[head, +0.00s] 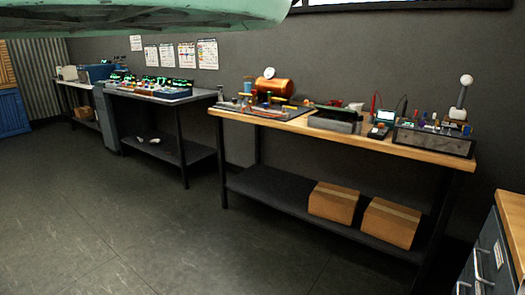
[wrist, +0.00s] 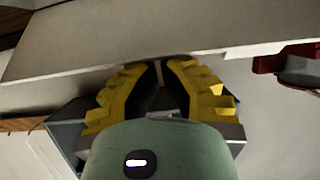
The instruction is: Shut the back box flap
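A pale flat panel (wrist: 85,62) spans the wrist view beyond my fingers; I cannot tell for certain whether it is the back box flap. My gripper (wrist: 160,62) has yellow fingers with dark pads, and their tips are almost together at the panel's lower edge. Nothing shows between the tips. Whether they touch the panel is unclear. A grey box-like part (wrist: 65,138) lies partly hidden behind the gripper. The head view does not show the gripper, and I cannot pick out an open box flap there.
A wooden-topped workbench (head: 222,112) holds tools, a copper tank (head: 274,87) and a grey tray (head: 335,122). Two cardboard boxes (head: 333,203) (head: 390,222) sit on its lower shelf. A drawer cabinet (head: 490,258) stands at right. The floor (head: 130,225) is clear. A red part (wrist: 285,62) shows in the wrist view.

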